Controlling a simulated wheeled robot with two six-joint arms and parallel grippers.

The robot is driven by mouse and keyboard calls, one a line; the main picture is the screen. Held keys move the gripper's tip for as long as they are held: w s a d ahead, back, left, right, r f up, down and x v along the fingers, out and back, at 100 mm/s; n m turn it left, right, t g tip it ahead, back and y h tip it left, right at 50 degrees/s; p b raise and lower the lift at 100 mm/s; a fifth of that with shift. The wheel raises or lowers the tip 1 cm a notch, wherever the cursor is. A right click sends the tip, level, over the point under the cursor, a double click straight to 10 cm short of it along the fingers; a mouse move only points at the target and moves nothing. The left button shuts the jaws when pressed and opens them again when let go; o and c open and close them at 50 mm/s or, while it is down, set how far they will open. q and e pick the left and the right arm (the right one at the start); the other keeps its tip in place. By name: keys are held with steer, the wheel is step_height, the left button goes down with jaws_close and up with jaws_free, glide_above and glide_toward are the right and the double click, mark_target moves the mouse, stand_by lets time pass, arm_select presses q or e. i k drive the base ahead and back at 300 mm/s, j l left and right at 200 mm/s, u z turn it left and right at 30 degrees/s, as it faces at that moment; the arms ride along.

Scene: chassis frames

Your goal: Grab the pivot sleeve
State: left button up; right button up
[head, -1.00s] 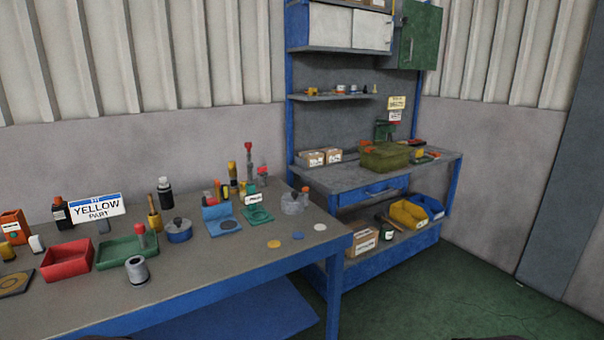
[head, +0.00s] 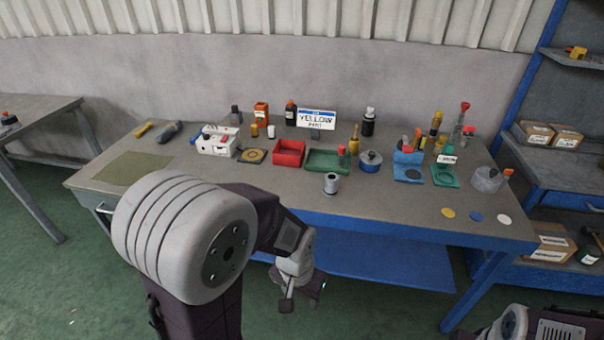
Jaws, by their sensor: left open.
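A short grey metal sleeve (head: 332,184) with a dark hole in its top stands upright near the front edge of the workbench in the head view. It looks like the pivot sleeve and stands apart from the trays behind it. My left gripper (head: 301,303) is open and empty. It hangs below the bench top's front edge, lower in the picture than the sleeve and not touching it. At the bottom right only part of my right arm shows; its gripper is out of the frame.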

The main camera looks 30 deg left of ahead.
mark_target(330, 187)
steer(key=u, duration=0.7)
steer(key=i+j+u, duration=0.15)
steer(key=i+j, duration=0.25)
steer(key=j, duration=0.2)
steer(key=i+j+u, duration=0.1)
steer(key=i+j, duration=0.3)
steer(key=j, duration=0.2)
